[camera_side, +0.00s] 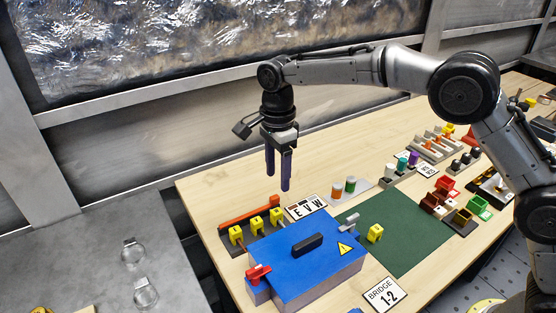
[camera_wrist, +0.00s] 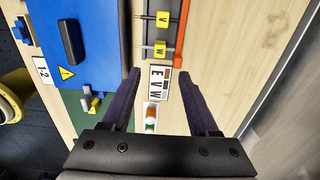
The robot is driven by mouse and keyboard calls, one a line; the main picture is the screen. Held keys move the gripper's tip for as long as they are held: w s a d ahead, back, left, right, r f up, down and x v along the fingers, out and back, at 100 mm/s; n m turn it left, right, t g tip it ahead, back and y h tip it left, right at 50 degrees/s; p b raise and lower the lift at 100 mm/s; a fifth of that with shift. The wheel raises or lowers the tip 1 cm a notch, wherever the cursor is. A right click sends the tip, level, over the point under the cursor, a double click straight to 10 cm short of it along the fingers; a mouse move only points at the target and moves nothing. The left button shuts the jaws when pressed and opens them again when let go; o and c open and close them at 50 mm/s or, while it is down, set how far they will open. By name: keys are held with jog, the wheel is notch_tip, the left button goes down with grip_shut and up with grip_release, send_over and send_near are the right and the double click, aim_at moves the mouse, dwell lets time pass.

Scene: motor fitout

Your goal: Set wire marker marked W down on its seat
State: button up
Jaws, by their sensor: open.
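The yellow wire marker marked W (camera_wrist: 160,48) is on a dark rack (camera_wrist: 151,34), in line with a yellow marker marked V (camera_wrist: 163,19). In the side view, the yellow marker nearest the E V W card (camera_side: 276,215) matches W; its letter is unreadable there. Two more yellow markers stand along the rack to its left. I cannot tell how fully W sits down. My gripper (camera_side: 278,183) is open and empty above the rack end and card, its fingers pointing down and apart from W. In the wrist view, my gripper (camera_wrist: 159,74) shows nothing held between its fingers.
A blue box (camera_side: 305,270) with a black handle and red switch stands in front of the rack. Another yellow block (camera_side: 375,232) is on the green mat (camera_side: 408,245). Orange and green cylinders (camera_side: 343,187) stand behind. A red-orange bar (camera_side: 249,209) runs along the rack's back.

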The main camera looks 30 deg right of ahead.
jog(key=shift+r, duration=1.8)
